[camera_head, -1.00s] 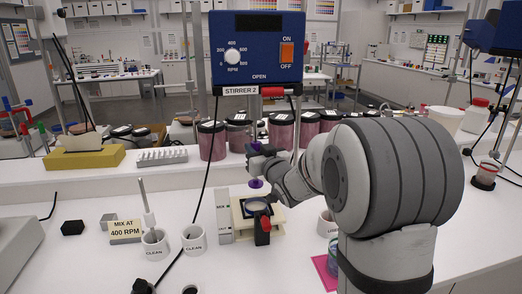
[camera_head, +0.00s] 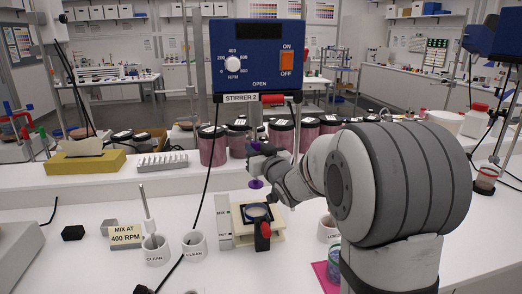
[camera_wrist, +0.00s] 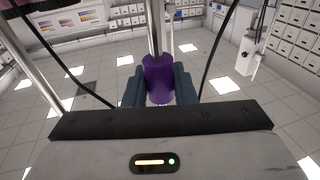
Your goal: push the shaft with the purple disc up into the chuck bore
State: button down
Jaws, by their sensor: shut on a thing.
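My gripper (camera_head: 258,152) is shut on the purple grip of the shaft, below the blue STIRRER 2 box (camera_head: 257,60). In the wrist view, the purple grip (camera_wrist: 158,80) sits between my two dark blue fingers, and the grey metal shaft (camera_wrist: 155,28) runs out of its top. The purple disc (camera_head: 256,184) hangs below my gripper, above a round glass vessel (camera_head: 258,211) on a cream stand. The shaft looks roughly upright. The chuck bore and the shaft's top end cannot be made out, so I cannot tell whether they meet.
A red-knobbed clamp (camera_head: 264,229) is at the stand's front. Pink jars (camera_head: 281,138) line the shelf behind. Black cables hang beside the stirrer.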

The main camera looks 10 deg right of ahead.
dwell(0.3)
jog(key=c, duration=1.1)
grip_release()
jog(key=s+d+f+m+g+h+b, duration=0.1)
jog(key=s+d+f+g+h, duration=0.15)
jog(key=s, duration=0.35)
jog(key=s+d+f+m+g+h, duration=0.1)
jog(key=s+f+g, duration=0.1)
jog(key=s+f, duration=0.3)
jog(key=s+d+f+m+g+h+b, duration=0.1)
jog(key=s+f+g+h, duration=0.15)
jog(key=s, duration=0.45)
jog(key=s+a+f+g, duration=0.1)
jog(key=s+f+g, duration=0.1)
jog(key=s, duration=0.4)
jog(key=s+a+f+g+y, duration=0.1)
jog(key=s+f+g, duration=0.1)
jog(key=s, duration=0.5)
jog(key=s+a+f+g, duration=0.1)
jog(key=s+f+g, duration=0.1)
jog(key=s+g, duration=0.2)
jog(key=shift+s+f+g, duration=0.15)
jog(key=shift+s+f, duration=0.05)
jog(key=shift+s, duration=0.45)
jog(key=shift+s+f+g, duration=0.15)
jog(key=shift+s, duration=0.5)
